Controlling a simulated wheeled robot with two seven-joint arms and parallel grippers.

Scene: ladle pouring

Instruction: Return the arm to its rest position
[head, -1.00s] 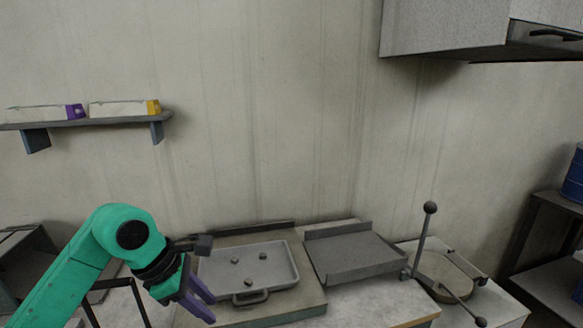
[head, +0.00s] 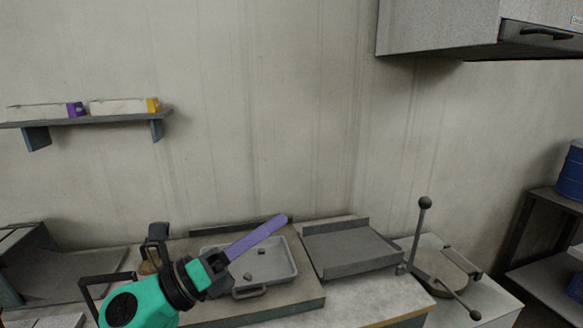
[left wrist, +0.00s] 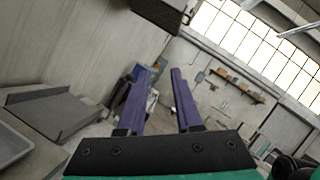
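My left arm comes in from the bottom left in the head view. Its left gripper (head: 281,221) points up and to the right, with the purple fingers seen edge-on over the grey tray. In the left wrist view the two purple fingers of the left gripper (left wrist: 160,74) stand apart, with nothing between them. The gripper is open and empty. The grey tray (head: 265,292) has a front handle and small dark lumps in it, and the arm hides its left part. My right gripper is not in view.
A flat grey stand (head: 350,255) is right of the tray. Beside it is a round press (head: 440,270) with upright and low ball-ended levers. A wall shelf (head: 90,119) holds boxes at left. A hood (head: 450,30) hangs upper right.

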